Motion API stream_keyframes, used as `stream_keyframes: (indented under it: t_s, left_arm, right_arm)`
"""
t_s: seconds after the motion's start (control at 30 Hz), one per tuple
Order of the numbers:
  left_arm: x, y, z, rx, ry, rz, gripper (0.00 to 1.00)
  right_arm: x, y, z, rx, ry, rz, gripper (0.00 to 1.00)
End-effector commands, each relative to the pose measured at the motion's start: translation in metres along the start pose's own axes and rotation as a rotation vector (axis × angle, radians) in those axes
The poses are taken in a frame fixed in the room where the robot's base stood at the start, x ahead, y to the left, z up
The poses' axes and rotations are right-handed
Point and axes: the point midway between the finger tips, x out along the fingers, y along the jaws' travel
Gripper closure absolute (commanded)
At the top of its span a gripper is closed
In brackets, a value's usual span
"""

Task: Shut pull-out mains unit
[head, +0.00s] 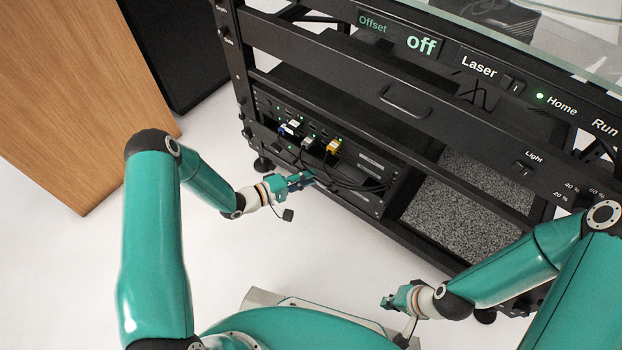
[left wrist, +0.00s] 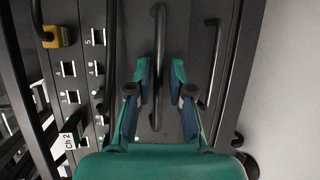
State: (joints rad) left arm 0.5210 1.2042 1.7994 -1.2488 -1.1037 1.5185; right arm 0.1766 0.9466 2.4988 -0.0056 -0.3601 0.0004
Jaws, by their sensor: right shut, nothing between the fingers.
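The black rack units (head: 372,160) sit low in the dark frame, with sockets, small green lights and plugged cables. I cannot tell for sure which is the mains unit or how far it stands out. My left gripper (head: 302,182) is at the lower front of these units. In the left wrist view, my left gripper (left wrist: 160,93) is open, one finger on each side of a black bar handle (left wrist: 159,45) on a dark front panel. Contact with the handle is not clear. My right gripper (head: 388,302) is shut and empty, low over the floor, away from the units.
A second bar handle (left wrist: 213,60) is right of the first. A yellow plug (head: 334,146) and loose black cables (head: 350,183) hang near my left gripper. A black drawer front with a handle (head: 405,101) is above. A wooden cabinet (head: 75,90) stands left; white floor (head: 300,240) is clear.

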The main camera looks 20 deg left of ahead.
Motion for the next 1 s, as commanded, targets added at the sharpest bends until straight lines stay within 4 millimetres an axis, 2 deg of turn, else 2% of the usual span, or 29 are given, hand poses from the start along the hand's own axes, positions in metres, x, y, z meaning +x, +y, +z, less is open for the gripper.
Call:
stream_keyframes:
  t_s: [0.13,0.43,0.57,1.0]
  left_arm:
    - [0.01,-0.0003,0.0002,0.0,0.0,0.0,0.79]
    - [0.0113,0.0002,0.0,0.0,0.001,0.0,0.79]
    - [0.0111,0.0002,-0.0001,0.0,0.001,0.0,0.99]
    - [0.0106,-0.0015,-0.0018,-0.002,0.005,-0.003,1.0]
  right_arm:
    - [0.0031,0.0011,0.0,0.0,0.0,0.0,1.0]
    - [0.0029,0.001,0.0,0.0,0.0,0.0,1.0]
    - [0.0029,0.001,0.0,0.0,0.0,0.0,1.0]
    - [0.0039,0.0014,0.0,0.0,0.0,0.0,1.0]
